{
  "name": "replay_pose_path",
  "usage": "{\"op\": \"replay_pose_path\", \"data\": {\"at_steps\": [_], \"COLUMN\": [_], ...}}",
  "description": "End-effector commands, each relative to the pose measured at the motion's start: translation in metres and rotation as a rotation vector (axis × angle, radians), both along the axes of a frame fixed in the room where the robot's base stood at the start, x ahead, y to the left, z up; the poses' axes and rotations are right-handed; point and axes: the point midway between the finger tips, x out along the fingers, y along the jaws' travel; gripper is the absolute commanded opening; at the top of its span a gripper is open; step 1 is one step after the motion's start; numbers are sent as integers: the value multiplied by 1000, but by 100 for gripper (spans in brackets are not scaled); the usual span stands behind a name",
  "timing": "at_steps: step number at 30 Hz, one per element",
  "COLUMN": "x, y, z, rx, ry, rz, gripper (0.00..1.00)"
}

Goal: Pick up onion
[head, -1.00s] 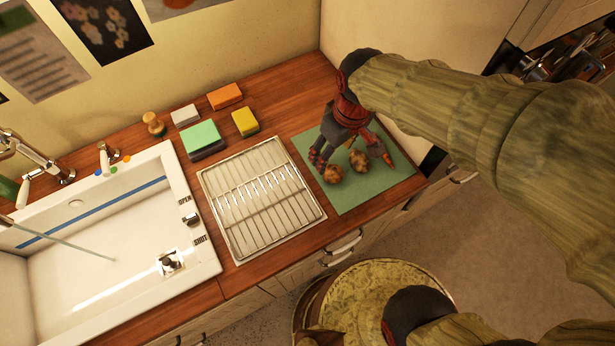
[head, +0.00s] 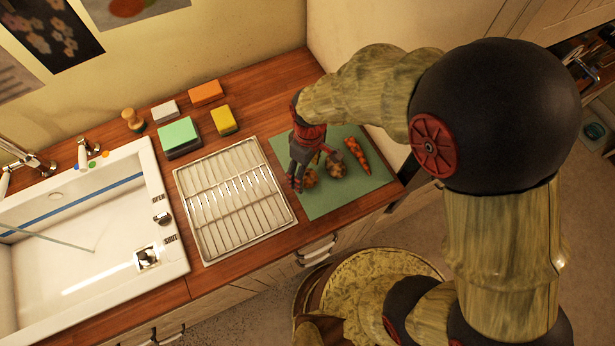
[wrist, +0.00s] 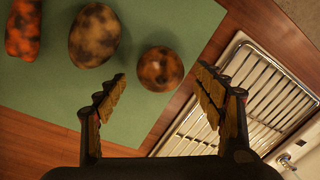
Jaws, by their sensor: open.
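A round, mottled brown-orange ball, which looks like the onion (wrist: 160,68), lies on the green cutting mat (wrist: 60,115) near its edge. In the head view the onion (head: 312,178) is partly hidden behind my fingers. My gripper (head: 298,178) hangs over the mat's left side, pointing down. In the wrist view my gripper (wrist: 160,76) is open and empty. The onion appears between and just beyond the two fingertips, with no visible contact. The height gap is hard to tell.
A potato-like lump (wrist: 94,35) and an orange carrot (wrist: 22,28) lie beside the onion on the mat. A metal drying rack (head: 235,200) is left of the mat. Sponges (head: 179,135) and a white sink (head: 90,220) are farther left. A wall stands behind the counter.

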Motion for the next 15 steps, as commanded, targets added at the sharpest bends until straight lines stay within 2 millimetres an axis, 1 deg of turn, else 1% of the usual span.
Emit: {"op": "replay_pose_path", "data": {"at_steps": [1,3,10,15], "x": [-1,-1,-1,-1], "y": [0,1,1,1], "z": [-8,-13,-14,-14], "rx": [0,0,0,0], "ry": [1,-1,-2,-2], "rz": [0,0,0,-1], "gripper": [69,69,69,59]}}
